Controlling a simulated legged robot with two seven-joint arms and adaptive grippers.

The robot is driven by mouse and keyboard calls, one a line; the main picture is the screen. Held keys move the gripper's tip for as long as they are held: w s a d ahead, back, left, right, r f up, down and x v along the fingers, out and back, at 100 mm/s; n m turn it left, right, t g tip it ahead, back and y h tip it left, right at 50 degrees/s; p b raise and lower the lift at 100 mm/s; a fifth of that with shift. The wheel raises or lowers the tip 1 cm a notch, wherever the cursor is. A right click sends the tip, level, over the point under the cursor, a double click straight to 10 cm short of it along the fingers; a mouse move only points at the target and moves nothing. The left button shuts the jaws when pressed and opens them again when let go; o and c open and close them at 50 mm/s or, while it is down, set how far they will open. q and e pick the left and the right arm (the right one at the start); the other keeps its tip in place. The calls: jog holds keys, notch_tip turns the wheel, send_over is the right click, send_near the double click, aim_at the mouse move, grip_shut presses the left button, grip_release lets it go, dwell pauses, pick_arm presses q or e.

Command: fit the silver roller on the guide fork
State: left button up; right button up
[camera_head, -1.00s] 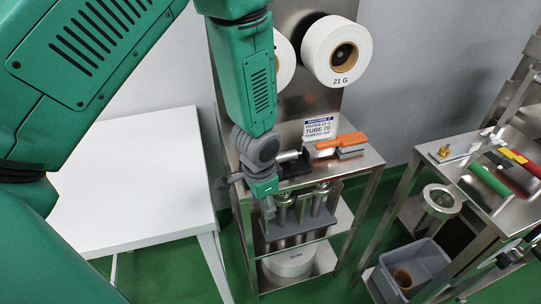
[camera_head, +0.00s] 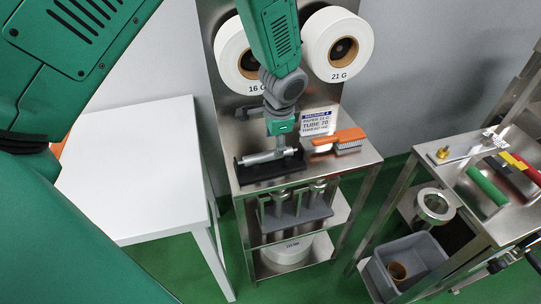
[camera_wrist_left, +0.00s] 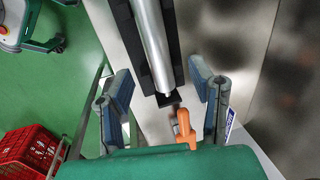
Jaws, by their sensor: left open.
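The silver roller (camera_head: 262,157) lies in a black cradle (camera_head: 262,172) on the top of the steel stand. In the left wrist view the roller (camera_wrist_left: 152,38) runs lengthwise between the cradle's dark rails (camera_wrist_left: 124,30). My left gripper (camera_head: 281,142) is just above the roller's right part. In the left wrist view my left gripper (camera_wrist_left: 162,84) is open, with its two fingers wide apart and nothing between them; the roller's end lies ahead of the gap. I cannot make out the guide fork with certainty. My right gripper is not in view.
Paper reels (camera_head: 338,44) hang behind. A grey rack (camera_head: 297,217) with upright metal parts is on the shelf below. A white table (camera_head: 140,165) stands left; a right-hand bench (camera_head: 447,170) holds coloured bars.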

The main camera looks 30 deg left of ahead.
aim_at(268, 156)
pick_arm(q)
jog(key=shift+s+a+f, duration=0.1)
jog(key=shift+a+f, duration=0.1)
jog(key=shift+f, duration=0.35)
jog(key=x, duration=0.4)
jog(key=shift+d+f+p, duration=0.2)
jog(key=shift+f+p, duration=0.1)
jog(key=shift+p, duration=0.05)
jog(key=shift+d+r, duration=0.1)
grip_shut()
